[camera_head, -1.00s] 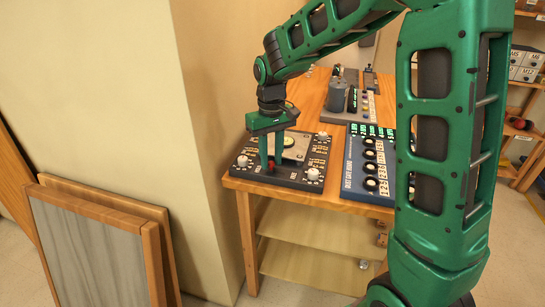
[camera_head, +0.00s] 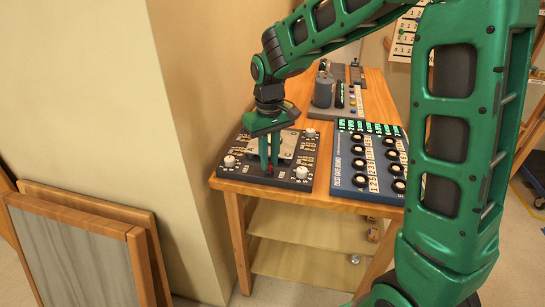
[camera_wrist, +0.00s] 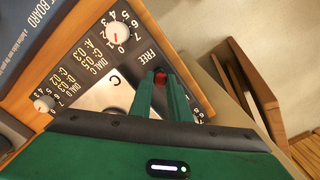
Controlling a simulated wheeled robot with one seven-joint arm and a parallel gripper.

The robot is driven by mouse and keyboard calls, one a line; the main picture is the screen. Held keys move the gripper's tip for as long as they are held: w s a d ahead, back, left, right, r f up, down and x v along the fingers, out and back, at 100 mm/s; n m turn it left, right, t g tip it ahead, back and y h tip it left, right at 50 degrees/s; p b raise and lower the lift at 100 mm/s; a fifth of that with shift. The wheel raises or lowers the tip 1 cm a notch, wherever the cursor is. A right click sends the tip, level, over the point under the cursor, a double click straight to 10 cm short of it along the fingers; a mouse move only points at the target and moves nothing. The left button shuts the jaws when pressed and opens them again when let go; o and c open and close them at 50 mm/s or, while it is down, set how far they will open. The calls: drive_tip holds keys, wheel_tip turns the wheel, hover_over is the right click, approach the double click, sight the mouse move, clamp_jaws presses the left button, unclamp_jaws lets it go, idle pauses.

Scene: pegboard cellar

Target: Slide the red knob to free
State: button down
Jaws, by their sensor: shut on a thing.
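The red knob (camera_wrist: 160,78) is between the tips of my gripper's green fingers in the wrist view, close to the printed word FREE. In the head view the red knob (camera_head: 269,168) shows as a small red spot at the fingertips. My gripper (camera_head: 269,165) points down over the front part of the dark dial panel (camera_head: 240,173) and is shut on the knob. In the wrist view my gripper (camera_wrist: 161,84) hides part of the panel and any slot under the knob. A pale plate marked C (camera_wrist: 112,90) lies beside the fingers.
White dials (camera_head: 302,172) stand at the panel's corners. A blue board (camera_head: 355,180) with several black knobs lies to the right on the wooden table (camera_head: 325,203). A grey cylinder (camera_head: 323,90) stands farther back. Framed boards (camera_head: 85,245) lean against the wall at left.

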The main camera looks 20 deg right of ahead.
sight(271, 163)
drive_tip(key=c, duration=1.7)
unclamp_jaws()
drive_tip(key=shift+s+d, duration=0.15)
drive_tip(key=shift+d, duration=0.15)
drive_tip(key=shift+o, duration=0.2)
drive_tip(key=shift+a, duration=0.15)
wheel_tip(271, 163, up, 11)
drive_tip(key=shift+f, duration=0.15)
drive_tip(key=s+d+f+m, duration=0.3)
drive_tip(key=s+d+m, duration=0.4)
drive_tip(key=s+d, duration=1.25)
drive_tip(key=s+d+f+m, duration=0.1)
drive_tip(key=s+f, duration=0.3)
drive_tip(key=s, duration=0.6)
drive_tip(key=shift+s+d+m, duration=0.2)
drive_tip(key=shift+d+m, duration=0.1)
drive_tip(key=shift+m, duration=0.3)
